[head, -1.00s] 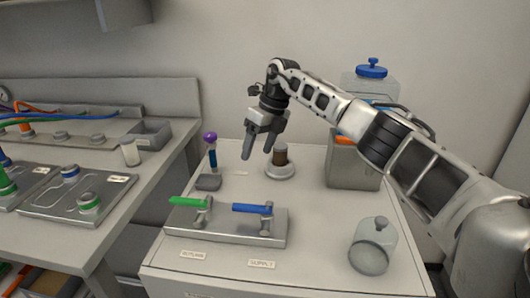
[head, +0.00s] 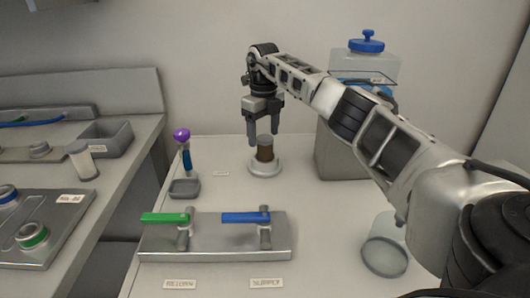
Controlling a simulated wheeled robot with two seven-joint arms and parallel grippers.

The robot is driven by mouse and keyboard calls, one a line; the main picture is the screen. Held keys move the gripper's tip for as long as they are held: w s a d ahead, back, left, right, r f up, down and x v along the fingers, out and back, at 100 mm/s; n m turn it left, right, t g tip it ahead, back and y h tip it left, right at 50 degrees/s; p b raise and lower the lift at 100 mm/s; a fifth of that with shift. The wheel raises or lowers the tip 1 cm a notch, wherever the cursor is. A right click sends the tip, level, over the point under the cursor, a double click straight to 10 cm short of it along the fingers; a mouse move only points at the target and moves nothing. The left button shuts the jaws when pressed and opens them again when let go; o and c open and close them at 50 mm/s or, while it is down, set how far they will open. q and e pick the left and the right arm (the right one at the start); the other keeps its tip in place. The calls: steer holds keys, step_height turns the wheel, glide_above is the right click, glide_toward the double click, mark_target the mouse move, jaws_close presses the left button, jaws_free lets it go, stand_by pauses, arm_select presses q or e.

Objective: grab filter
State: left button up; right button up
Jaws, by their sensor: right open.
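The filter appears to be the brown cylinder (head: 265,153) with a grey top. It stands upright on a round white base (head: 265,168) near the back of the white cabinet top. My right gripper (head: 265,139) points down, open, with its fingertips around the level of the cylinder's top. One finger shows to the left of the cylinder and one to the right. I cannot tell whether they touch it. My left gripper is not in view.
A valve plate (head: 216,245) with green (head: 164,218) and blue (head: 244,218) handles lies in front. A purple-topped tool (head: 184,150) stands left in a small tray (head: 184,189). A clear jar (head: 385,258) is front right. A white cylinder (head: 80,161) stands on the left bench.

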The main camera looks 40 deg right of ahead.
mark_target(265, 151)
steer(key=shift+w+d+f, duration=0.1)
steer(key=shift+d+f, duration=0.1)
steer(key=shift+f, duration=1.2)
steer(key=shift+d+f, duration=0.15)
steer(key=shift+f, duration=1.2)
steer(key=c, duration=1.1)
